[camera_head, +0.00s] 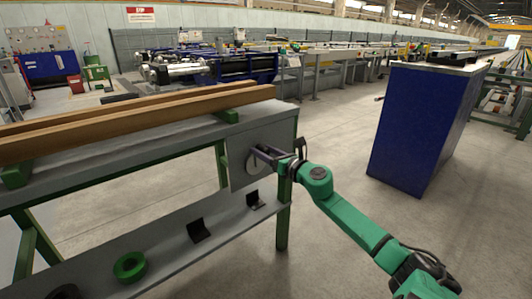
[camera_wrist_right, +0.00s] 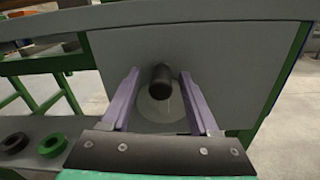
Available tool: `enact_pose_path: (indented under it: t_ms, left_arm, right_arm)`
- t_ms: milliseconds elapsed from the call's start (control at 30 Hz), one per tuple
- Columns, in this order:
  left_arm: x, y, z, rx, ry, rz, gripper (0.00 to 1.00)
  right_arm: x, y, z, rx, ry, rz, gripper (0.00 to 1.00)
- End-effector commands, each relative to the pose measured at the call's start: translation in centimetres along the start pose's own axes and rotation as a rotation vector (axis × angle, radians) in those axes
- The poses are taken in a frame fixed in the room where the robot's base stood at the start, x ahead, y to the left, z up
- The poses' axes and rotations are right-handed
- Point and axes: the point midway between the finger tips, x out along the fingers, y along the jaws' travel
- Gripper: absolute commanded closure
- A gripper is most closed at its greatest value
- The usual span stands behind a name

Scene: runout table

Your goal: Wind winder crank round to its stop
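The winder crank shows in the right wrist view as a pale round disc (camera_wrist_right: 163,108) with a dark cylindrical handle (camera_wrist_right: 161,80) sticking out toward the camera. The disc (camera_head: 252,167) is mounted on a grey panel (camera_head: 282,133) at the right end of the table in the head view. My right gripper (camera_head: 264,153) is at the disc from the right, hiding the handle in that view. In the wrist view its two purple fingers (camera_wrist_right: 160,74) stand open on either side of the handle, with a gap on each side. My left gripper is in neither view.
Long wooden beams (camera_head: 140,116) lie on the tabletop. The lower shelf (camera_head: 165,250) holds a green ring (camera_head: 130,266), a dark ring (camera_head: 64,292) and black brackets (camera_head: 199,230). A blue cabinet (camera_head: 415,130) stands to the right, with clear floor between.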

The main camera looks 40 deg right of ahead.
Motion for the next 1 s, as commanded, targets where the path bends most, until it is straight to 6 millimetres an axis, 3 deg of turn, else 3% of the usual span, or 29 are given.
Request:
enact_pose_path:
  t_ms: [267,700,800,1000]
  left_arm:
    - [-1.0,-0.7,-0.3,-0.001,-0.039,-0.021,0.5]
    - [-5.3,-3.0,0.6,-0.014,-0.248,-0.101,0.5]
    - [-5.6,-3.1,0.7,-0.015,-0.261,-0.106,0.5]
    - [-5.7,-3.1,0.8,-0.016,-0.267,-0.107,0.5]
  right_arm:
    - [-2.4,0.1,-0.1,0.002,0.003,0.0,0.39]
    - [-13.1,0.0,-0.1,0.004,0.002,-0.002,0.39]
    - [-14.3,0.0,-0.1,0.001,0.001,0.0,0.39]
    - [-14.6,0.1,0.0,-0.001,0.001,0.001,0.39]
